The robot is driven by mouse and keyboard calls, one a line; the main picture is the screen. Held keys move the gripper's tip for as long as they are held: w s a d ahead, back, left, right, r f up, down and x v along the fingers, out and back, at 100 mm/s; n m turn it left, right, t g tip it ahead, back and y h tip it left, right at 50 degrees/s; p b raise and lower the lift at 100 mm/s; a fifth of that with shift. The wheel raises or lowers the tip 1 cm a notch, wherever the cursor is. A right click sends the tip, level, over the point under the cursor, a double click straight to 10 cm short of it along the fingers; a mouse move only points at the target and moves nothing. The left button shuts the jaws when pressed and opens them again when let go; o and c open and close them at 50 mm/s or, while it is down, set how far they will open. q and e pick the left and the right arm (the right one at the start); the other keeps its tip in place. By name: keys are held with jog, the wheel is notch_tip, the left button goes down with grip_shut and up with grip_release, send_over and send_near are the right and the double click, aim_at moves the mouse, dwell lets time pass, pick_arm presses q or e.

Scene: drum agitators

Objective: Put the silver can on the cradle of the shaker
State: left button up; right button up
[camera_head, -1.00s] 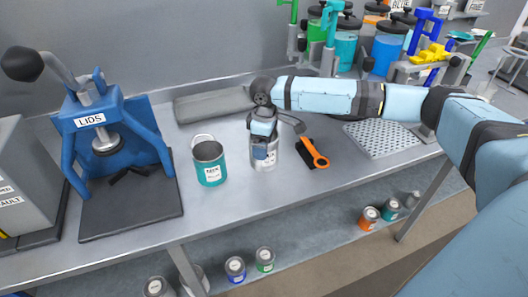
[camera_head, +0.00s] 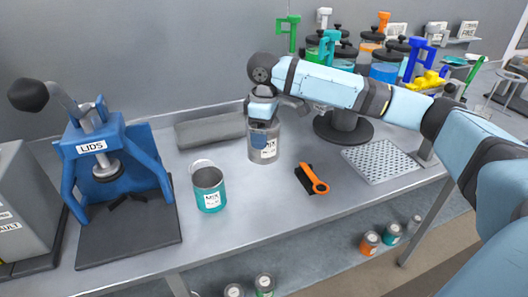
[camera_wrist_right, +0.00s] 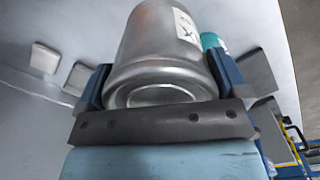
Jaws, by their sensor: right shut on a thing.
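The silver can (camera_head: 263,145) has a white label and is upright in the head view, above or at the back of the bench. My right gripper (camera_head: 262,105) is shut on its upper part from above. In the right wrist view the silver can (camera_wrist_right: 160,60) sits between the two fingers of my right gripper (camera_wrist_right: 160,88). I cannot tell for sure whether the can's base touches the bench. No shaker cradle can be made out clearly. My left gripper is not in view.
An orange-handled brush (camera_head: 312,179) lies to the right. A blue lid press (camera_head: 110,150) stands at left. A perforated plate (camera_head: 380,161) and a round dark base (camera_head: 343,128) are at right.

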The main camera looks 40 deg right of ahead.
notch_tip(320, 180, up, 7)
jog(key=shift+r, duration=0.1)
jog(key=shift+a, duration=0.1)
jog(key=s+a+f+m+p, duration=0.7)
jog(key=s+a+m+p, duration=0.1)
jog(key=s+a+p, duration=0.3)
jog(key=shift+a+f, duration=0.3)
jog(key=shift+a, duration=0.4)
jog(key=shift+d+r, duration=0.1)
jog(key=shift+d, duration=0.05)
